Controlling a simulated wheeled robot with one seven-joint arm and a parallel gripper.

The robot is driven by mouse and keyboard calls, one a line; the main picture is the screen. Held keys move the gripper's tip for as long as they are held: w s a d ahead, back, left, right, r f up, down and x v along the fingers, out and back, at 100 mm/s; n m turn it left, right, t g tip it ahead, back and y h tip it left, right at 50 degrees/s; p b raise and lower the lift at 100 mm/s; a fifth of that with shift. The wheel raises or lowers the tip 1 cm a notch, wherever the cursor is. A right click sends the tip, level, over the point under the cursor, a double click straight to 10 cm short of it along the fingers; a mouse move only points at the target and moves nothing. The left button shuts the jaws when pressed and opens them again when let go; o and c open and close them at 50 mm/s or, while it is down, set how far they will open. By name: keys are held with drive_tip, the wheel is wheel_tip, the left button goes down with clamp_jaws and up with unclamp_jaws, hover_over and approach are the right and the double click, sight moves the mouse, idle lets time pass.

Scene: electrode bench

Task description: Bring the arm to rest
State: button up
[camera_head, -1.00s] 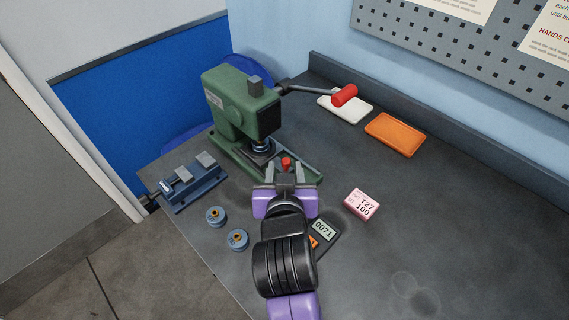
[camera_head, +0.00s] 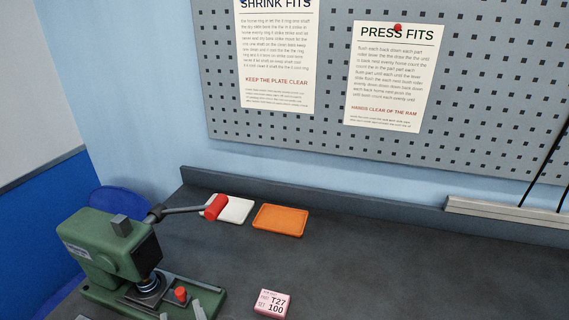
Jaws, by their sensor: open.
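Only the two grey fingertips of my gripper (camera_head: 181,313) show, at the bottom edge of the head view. They are apart, with nothing seen between them. The rest of my arm is out of view below. The fingertips appear just in front of the red button (camera_head: 181,294) on the base of the green press (camera_head: 104,245). I cannot tell whether they touch the press.
The press's lever ends in a red grip (camera_head: 215,207) above a white tray (camera_head: 236,210). An orange tray (camera_head: 279,220) lies beside it. A pink label block (camera_head: 272,303) sits on the dark bench (camera_head: 390,275). The bench's right side is clear. A pegboard (camera_head: 480,100) hangs behind.

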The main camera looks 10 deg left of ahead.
wheel_tip(320, 180, up, 5)
drive_tip(key=a+t+y, duration=0.1)
drive_tip(key=y, duration=0.1)
drive_tip(key=s+d+f+m+t+h, duration=0.2)
drive_tip(key=s+d, duration=0.3)
drive_tip(key=d, duration=0.8)
drive_tip(key=s+d+f+m+t+h, duration=0.2)
drive_tip(key=s+d, duration=0.3)
drive_tip(key=d, duration=0.8)
drive_tip(key=s+d+f+m+t+h, duration=0.2)
drive_tip(key=s+d+h, duration=0.2)
drive_tip(key=d, duration=0.9)
drive_tip(key=shift+s+d+m, duration=0.2)
drive_tip(key=shift+s+m, duration=0.1)
drive_tip(key=shift+s, duration=0.7)
drive_tip(key=s+d+f+m+g+h, duration=0.1)
drive_tip(key=s+d+f+g+h, duration=0.1)
drive_tip(key=s+d, duration=0.3)
drive_tip(key=s+f+h, duration=0.1)
drive_tip(key=s, duration=0.1)
drive_tip(key=shift+s+m, duration=0.3)
drive_tip(key=shift+s, duration=0.05)
drive_tip(key=shift+d, duration=0.1)
drive_tip(key=shift+c, duration=0.2)
